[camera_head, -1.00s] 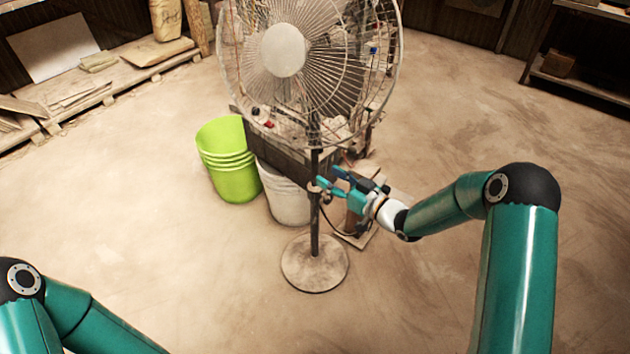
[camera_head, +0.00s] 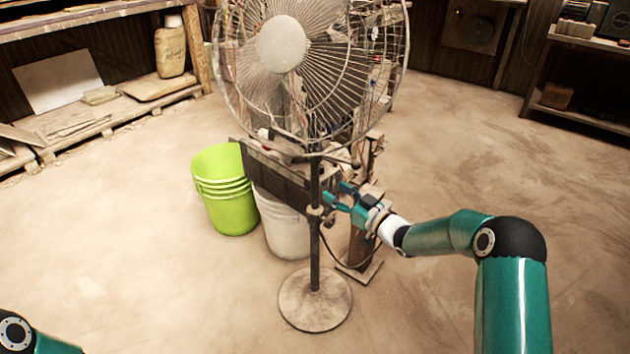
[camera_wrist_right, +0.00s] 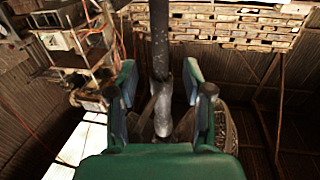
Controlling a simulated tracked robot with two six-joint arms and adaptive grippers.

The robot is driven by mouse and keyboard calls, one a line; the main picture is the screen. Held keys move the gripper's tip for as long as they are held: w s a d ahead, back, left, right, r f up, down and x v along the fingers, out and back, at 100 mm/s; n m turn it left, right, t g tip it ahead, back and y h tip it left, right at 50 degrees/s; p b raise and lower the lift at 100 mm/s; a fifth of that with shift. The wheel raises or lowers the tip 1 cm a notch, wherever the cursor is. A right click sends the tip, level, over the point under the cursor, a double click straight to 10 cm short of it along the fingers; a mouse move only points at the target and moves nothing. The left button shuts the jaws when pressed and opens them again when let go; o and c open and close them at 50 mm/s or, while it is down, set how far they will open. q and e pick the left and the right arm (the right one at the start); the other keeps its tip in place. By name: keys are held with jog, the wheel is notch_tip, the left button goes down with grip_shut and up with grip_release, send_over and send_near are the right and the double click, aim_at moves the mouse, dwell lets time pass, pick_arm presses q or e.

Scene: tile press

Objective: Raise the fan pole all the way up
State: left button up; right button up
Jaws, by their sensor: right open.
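The standing fan has a caged grey head (camera_head: 300,70), a dark pole (camera_head: 314,245) and a round dusty base (camera_head: 315,299) on the floor. A small collar (camera_head: 315,214) sits partway up the pole. My right gripper (camera_head: 332,197) is open just right of the pole, near the collar's height. In the right wrist view, the pole (camera_wrist_right: 160,40) stands ahead, between the directions of the two open fingers (camera_wrist_right: 160,82). Whether the fingers touch it cannot be told. Only part of my left arm shows at the bottom left; its gripper is out of view.
Stacked green buckets (camera_head: 226,200) and a white bucket (camera_head: 283,222) stand behind and left of the pole. A dark bench or machine (camera_head: 285,180) is close behind it. Shelves stand at the back left and right (camera_head: 575,105). Open floor lies in front and to the right.

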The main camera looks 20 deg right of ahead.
aim_at(318, 180)
jog(key=b+x, duration=0.1)
jog(key=x, duration=0.8)
jog(key=shift+w, duration=0.1)
grip_shut()
